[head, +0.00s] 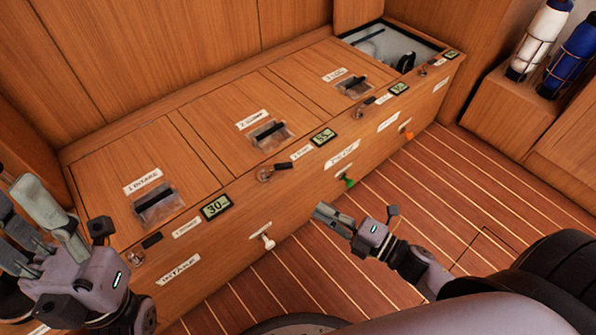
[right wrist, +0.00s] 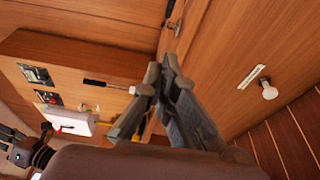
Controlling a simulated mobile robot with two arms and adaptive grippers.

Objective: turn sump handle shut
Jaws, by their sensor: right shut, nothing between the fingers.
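The long wooden locker front (head: 300,200) carries a green handle (head: 349,181) below a white label at its middle, beneath the lid labelled 2 SUMP (head: 252,120). My right gripper (head: 328,214) is shut and empty, in front of the locker, just below and left of the green handle and apart from it in the picture. In the right wrist view its fingers (right wrist: 168,72) meet at the tips. The green handle is not clearly seen there. My left gripper (head: 28,215) is at the left edge, its fingers apart and empty.
A white knob (head: 267,241) is under the INTAKE label; a white knob (right wrist: 268,92) also shows in the right wrist view. An orange handle (head: 408,134) is farther right. Small displays (head: 215,207) line the locker's edge. The striped floor (head: 440,190) is clear. Bottles (head: 540,40) stand upper right.

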